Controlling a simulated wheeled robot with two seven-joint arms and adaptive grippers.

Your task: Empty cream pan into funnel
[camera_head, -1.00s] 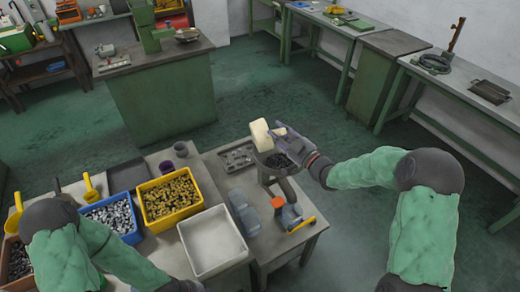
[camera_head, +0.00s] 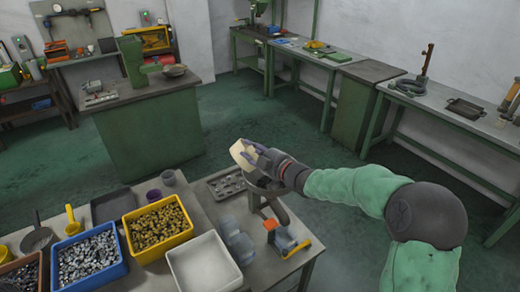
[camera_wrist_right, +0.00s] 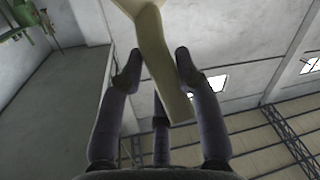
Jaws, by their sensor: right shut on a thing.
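The cream pan (camera_head: 241,156) is above the small machine stand on the front table, tilted steeply onto its side. My right gripper (camera_head: 254,153) is shut on it. In the right wrist view the fingers (camera_wrist_right: 157,70) close around the pan's cream handle (camera_wrist_right: 166,75), and part of its body shows at the top edge. I cannot see inside the pan. The dark funnel (camera_head: 262,181) on the stand is just below the pan and gripper, mostly hidden by them. My left gripper is out of view.
On the front table are a yellow bin (camera_head: 157,228) of brass-coloured parts, a blue bin (camera_head: 90,259) of silvery parts and an empty white bin (camera_head: 204,264). The green floor (camera_head: 215,115) beyond is clear.

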